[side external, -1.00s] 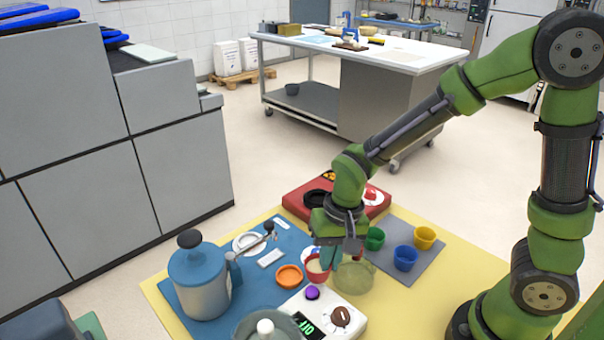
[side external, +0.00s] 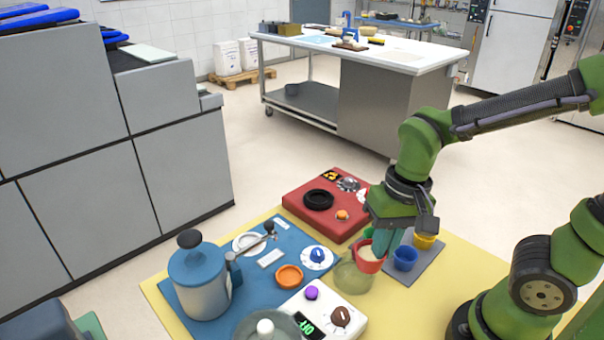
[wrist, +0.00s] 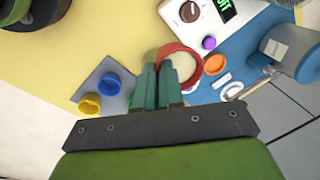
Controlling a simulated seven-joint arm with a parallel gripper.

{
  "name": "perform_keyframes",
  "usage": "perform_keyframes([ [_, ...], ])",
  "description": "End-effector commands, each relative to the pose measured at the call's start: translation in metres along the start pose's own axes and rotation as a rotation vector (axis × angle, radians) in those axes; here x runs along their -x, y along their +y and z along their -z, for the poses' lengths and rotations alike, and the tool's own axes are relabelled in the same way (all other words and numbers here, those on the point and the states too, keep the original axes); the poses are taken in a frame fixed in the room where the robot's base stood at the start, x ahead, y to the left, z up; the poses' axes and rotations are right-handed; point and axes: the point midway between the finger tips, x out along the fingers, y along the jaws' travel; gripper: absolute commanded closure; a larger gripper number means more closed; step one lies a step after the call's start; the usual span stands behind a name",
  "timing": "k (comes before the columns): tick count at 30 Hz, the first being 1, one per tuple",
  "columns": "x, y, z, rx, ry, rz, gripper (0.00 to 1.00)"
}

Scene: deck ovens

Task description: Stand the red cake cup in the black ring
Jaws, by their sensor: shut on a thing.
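The red cake cup (side external: 369,260), with a pale filling, is in my gripper (side external: 383,246), whose teal fingers are shut on its side. The cup looks upright, behind and just above the rim of a clear bowl (side external: 352,280); its exact height is hard to tell. In the wrist view the red cup (wrist: 188,58) sits at the tips of my gripper (wrist: 160,66). The black ring (side external: 319,199) lies on top of the red box (side external: 297,207), left of and farther back than my gripper. The ring looks empty.
Blue (side external: 405,258), yellow (side external: 425,241) and green (side external: 368,233) cups stand close to my gripper by a grey mat (side external: 432,263). The red box also carries an orange knob (side external: 342,215).

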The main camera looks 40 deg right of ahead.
Motion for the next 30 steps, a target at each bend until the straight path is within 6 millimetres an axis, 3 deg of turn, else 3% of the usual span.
perform_keyframes([
  [5, 0.033, -0.005, 0.001, 0.000, 0.005, 0.004, 1.00],
  [14, 0.043, -0.028, 0.064, -0.094, 0.006, 0.010, 1.00],
  [17, 0.046, -0.034, 0.092, -0.132, 0.011, 0.014, 1.00],
  [22, 0.046, -0.038, 0.161, -0.222, 0.024, 0.016, 1.00],
  [27, 0.040, -0.028, 0.233, -0.314, 0.042, 0.015, 1.00],
  [30, 0.036, -0.021, 0.262, -0.349, 0.053, 0.014, 1.00],
])
